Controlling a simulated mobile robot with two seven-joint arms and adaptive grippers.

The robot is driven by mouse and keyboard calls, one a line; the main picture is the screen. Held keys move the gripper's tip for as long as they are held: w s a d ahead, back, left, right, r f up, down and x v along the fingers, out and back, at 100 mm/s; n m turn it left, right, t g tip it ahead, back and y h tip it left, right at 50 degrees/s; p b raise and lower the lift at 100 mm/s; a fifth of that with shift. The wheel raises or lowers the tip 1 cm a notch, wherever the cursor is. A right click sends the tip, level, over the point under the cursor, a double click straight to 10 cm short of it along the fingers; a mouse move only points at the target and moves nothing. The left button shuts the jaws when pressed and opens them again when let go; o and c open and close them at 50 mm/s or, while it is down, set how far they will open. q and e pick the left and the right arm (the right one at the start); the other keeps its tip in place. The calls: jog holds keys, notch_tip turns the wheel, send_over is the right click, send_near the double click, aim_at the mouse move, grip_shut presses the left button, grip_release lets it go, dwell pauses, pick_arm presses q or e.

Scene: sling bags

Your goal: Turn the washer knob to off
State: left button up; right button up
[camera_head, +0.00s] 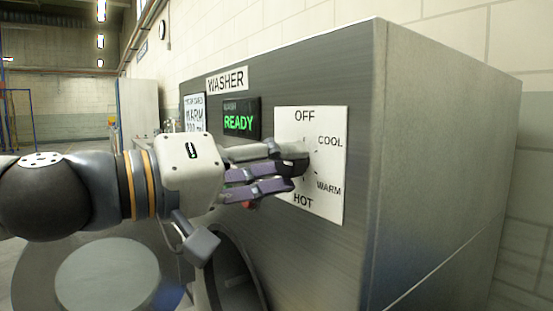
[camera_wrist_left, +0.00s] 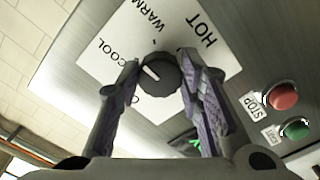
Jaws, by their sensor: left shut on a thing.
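The washer knob (camera_wrist_left: 160,80) is a dark round dial on a white label plate (camera_head: 325,160) marked OFF, COOL, WARM and HOT. OFF is at the top of the plate in the head view. In the wrist view the knob's white pointer line is aimed roughly toward COOL. My left gripper (camera_wrist_left: 158,64), with purple-padded fingers, has one finger on each side of the knob and is shut on it. In the head view, the gripper (camera_head: 284,168) reaches in from the left and partly hides the knob (camera_head: 298,162). My right gripper is not in view.
The grey metal washer (camera_head: 345,70) has a green READY display (camera_head: 239,120) and a round door (camera_head: 235,275) below. A red STOP button (camera_wrist_left: 283,96) and a green button (camera_wrist_left: 295,128) sit near the plate. Open floor lies at the far left.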

pick_arm(q)
jog(key=n+p, duration=0.1)
jog(key=n, duration=0.3)
jog(key=shift+s+r+n, duration=0.1)
jog(key=shift+r+n, duration=0.05)
jog(key=shift+n, duration=0.15)
jog(key=n, duration=0.4)
jog(key=shift+p, duration=0.3)
jog(key=shift+r+n+p, duration=0.15)
jog(key=shift+n+p, duration=0.35)
jog(key=shift+n, duration=3.8)
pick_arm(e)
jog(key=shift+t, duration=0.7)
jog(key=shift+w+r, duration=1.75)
pick_arm(q)
jog(key=o, duration=1.2)
jog(key=shift+c, duration=0.2)
